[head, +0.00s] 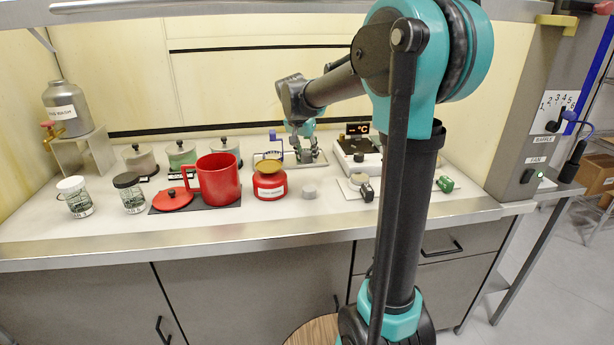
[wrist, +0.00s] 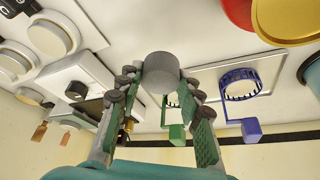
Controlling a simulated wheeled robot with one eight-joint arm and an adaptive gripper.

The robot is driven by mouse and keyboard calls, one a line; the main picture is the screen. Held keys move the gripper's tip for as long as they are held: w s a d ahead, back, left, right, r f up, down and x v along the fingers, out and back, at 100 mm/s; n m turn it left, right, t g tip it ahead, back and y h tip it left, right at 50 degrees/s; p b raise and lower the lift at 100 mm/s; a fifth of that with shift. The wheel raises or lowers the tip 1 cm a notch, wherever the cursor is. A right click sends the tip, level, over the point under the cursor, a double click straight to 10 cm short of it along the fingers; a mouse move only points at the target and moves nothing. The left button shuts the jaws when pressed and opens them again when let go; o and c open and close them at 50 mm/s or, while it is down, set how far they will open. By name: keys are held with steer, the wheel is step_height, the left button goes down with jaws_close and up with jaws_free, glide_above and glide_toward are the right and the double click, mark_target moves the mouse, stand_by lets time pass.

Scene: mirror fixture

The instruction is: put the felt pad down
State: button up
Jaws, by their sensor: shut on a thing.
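My gripper (wrist: 160,82) points down at the bench and is shut on a short grey cylinder, which I take for the felt pad (wrist: 161,72). The pad sits between the two fingertips in the wrist view. In the head view my gripper (head: 304,150) is over the grey-rimmed tray (head: 318,163) at the back of the bench; the pad is hard to make out there. Below the fingers, a green holder (wrist: 177,133) is partly hidden by the right finger. A blue ring holder (wrist: 240,86) stands beside it on the tray.
A white device with a display (head: 356,158) is to the right. A red mug (head: 218,180) is left. Bare bench lies along the front edge.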

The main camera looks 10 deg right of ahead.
mark_target(308, 179)
steer(key=shift+f, duration=3.5)
steer(key=shift+f, duration=0.3)
steer(key=o, duration=1.2)
steer(key=shift+r, duration=0.15)
steer(key=v, duration=1.7)
steer(key=shift+w+r, duration=0.25)
steer(key=shift+r, duration=0.1)
